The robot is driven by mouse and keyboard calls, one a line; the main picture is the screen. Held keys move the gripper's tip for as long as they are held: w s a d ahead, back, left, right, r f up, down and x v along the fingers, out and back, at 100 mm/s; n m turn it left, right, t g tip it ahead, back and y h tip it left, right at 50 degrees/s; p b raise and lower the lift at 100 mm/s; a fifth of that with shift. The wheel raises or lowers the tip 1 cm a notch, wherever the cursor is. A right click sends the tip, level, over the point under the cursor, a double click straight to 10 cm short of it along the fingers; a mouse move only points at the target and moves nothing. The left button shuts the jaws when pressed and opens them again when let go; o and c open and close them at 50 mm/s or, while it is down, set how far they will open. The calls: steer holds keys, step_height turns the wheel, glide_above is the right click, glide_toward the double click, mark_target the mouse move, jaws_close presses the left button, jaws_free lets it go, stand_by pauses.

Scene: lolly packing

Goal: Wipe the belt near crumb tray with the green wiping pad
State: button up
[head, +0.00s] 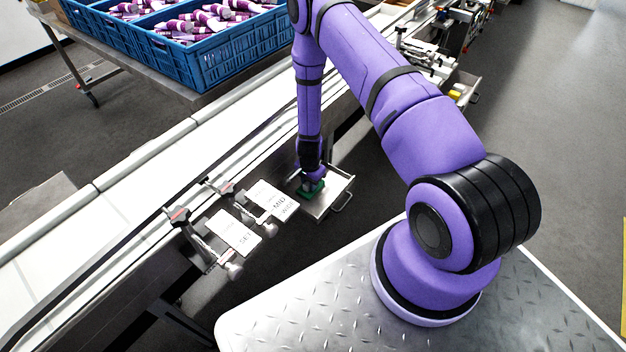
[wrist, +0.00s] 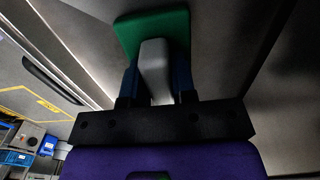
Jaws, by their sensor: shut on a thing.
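The green wiping pad (head: 312,187) shows at the lower end of my arm in the head view, over the open metal tray (head: 332,195) that sticks out from the belt's side. The tray looks like the crumb tray. In the wrist view the green pad (wrist: 180,24) has a grey block handle, and my gripper (wrist: 157,82) is shut on that handle. In the head view my gripper (head: 311,177) is small and dark. I cannot tell whether the pad touches the tray. The white belt (head: 150,165) runs diagonally, left of my gripper.
Two white label cards, one marked SET (head: 233,232) and one marked MID (head: 272,200), lie beside the belt with clamps (head: 200,240) near them. A blue crate (head: 200,55) of purple-and-white packs stands behind the belt. Dark floor lies right of the tray.

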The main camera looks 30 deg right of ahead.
mark_target(309, 195)
steer(key=shift+s+a, duration=0.1)
steer(key=shift+a, duration=0.2)
steer(key=shift+a, duration=0.1)
steer(key=shift+s+a+f, duration=0.1)
steer(key=shift+s+a, duration=0.2)
steer(key=shift+a, duration=0.35)
steer(key=shift+s+a, duration=0.3)
steer(key=shift+a, duration=0.3)
steer(key=shift+s, duration=0.1)
steer(key=shift+s+d, duration=0.15)
steer(key=shift+s, duration=0.15)
steer(key=shift+s+d+f, duration=0.1)
steer(key=shift+s+d, duration=0.1)
steer(key=shift+s, duration=0.25)
steer(key=shift+s, duration=0.1)
